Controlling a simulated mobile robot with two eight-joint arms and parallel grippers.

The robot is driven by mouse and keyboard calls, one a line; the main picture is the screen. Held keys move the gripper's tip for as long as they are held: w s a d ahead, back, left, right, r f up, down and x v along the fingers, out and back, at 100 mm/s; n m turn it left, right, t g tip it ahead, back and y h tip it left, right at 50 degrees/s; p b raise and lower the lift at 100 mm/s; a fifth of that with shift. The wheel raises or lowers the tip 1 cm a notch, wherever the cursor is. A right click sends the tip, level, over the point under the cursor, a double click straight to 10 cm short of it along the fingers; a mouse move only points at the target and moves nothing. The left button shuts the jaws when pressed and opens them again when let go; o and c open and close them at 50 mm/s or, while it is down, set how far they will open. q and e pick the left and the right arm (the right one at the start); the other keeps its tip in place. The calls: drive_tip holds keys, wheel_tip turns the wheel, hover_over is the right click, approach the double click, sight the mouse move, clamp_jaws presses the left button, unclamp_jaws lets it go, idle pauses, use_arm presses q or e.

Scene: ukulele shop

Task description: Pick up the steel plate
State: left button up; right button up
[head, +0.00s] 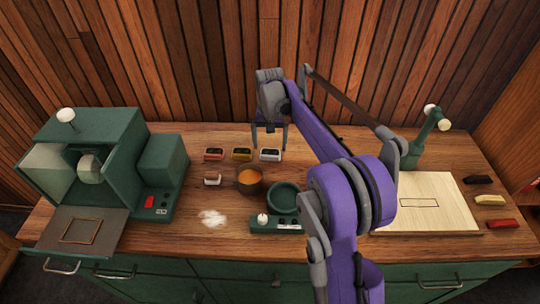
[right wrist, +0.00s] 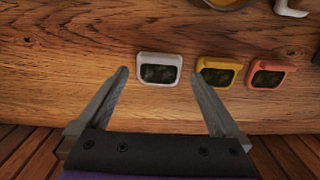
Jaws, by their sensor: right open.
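The steel plate (head: 270,155) is a small pale-framed piece with a dark face, rightmost of three similar pieces near the back of the wooden counter. My right gripper (head: 269,145) is open and empty, pointing down over it. In the right wrist view the steel plate (right wrist: 159,69) shows between the two spread fingertips (right wrist: 160,74), with a gap on each side. I cannot tell exactly how high the fingertips are. My left gripper is not in view.
A yellow-framed plate (head: 242,154) and a red-framed plate (head: 214,154) lie left of it. A pot of orange stuff (head: 250,181) and a green dish (head: 284,198) stand in front. A green machine (head: 100,150) fills the left; a pale board (head: 430,205) lies right.

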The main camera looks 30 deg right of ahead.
sight(270, 153)
wheel_tip(270, 153, down, 4)
drive_tip(key=shift+s+f, duration=0.15)
drive_tip(key=shift+f, duration=0.1)
drive_tip(key=shift+a, duration=0.1)
drive_tip(key=shift+c, duration=0.2)
drive_tip(key=c, duration=1.2)
